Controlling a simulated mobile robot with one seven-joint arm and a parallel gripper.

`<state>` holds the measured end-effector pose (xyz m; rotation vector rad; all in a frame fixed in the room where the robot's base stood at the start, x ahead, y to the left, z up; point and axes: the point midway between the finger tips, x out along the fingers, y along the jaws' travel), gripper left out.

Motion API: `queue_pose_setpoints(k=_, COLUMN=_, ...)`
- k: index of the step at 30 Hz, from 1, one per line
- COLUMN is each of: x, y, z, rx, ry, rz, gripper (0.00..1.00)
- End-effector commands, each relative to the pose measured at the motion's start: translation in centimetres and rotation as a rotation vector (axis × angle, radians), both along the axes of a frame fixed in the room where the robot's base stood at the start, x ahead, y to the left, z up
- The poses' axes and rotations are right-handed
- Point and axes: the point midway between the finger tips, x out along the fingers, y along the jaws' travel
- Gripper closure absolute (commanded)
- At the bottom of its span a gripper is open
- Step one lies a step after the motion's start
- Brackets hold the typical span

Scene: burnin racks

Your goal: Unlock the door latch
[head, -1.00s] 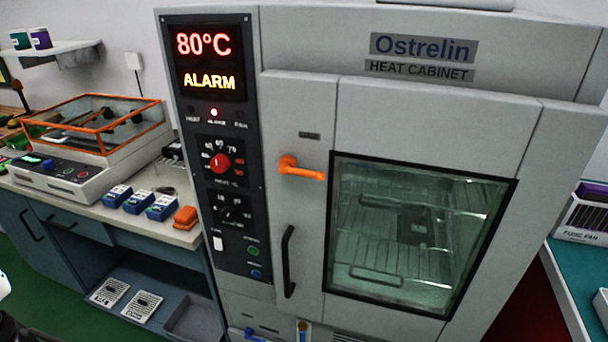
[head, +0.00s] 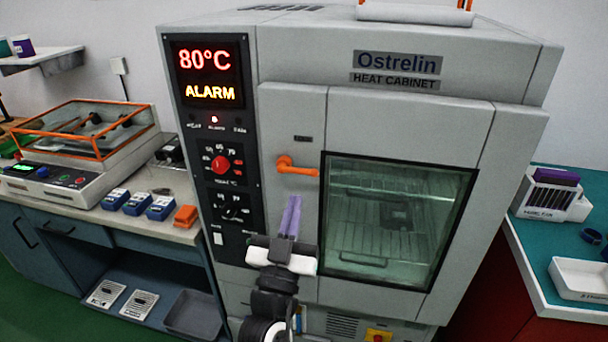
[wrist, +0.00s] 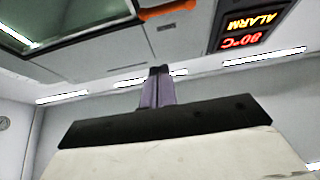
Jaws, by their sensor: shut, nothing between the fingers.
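The orange door latch (head: 297,168) is a lever on the front of the grey heat cabinet door (head: 290,118), left of the window. Its handle points right, about level. My gripper (head: 292,200) is in front of the door, a little below the latch and apart from it in the picture. Its purple fingers are shut together with nothing between them. In the wrist view the fingers (wrist: 158,74) point up toward the cabinet, and the orange latch (wrist: 167,10) shows at the top edge. My gripper and wrist hide the black door handle.
The control panel (head: 213,150) left of the door reads 80°C and ALARM. A bench (head: 188,237) with blue boxes and an orange-framed machine (head: 95,128) stands left. A teal bench (head: 525,245) with a white tray (head: 580,279) stands right.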

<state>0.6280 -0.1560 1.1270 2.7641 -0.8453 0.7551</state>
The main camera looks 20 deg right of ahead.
Motion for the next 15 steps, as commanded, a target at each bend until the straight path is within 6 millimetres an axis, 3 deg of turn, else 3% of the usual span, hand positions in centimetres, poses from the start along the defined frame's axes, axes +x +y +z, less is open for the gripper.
queue_pose_setpoints(k=15, x=0.25, y=-0.37, z=-0.08, rx=0.002, ry=-0.007, rz=-0.006, gripper=1.0)
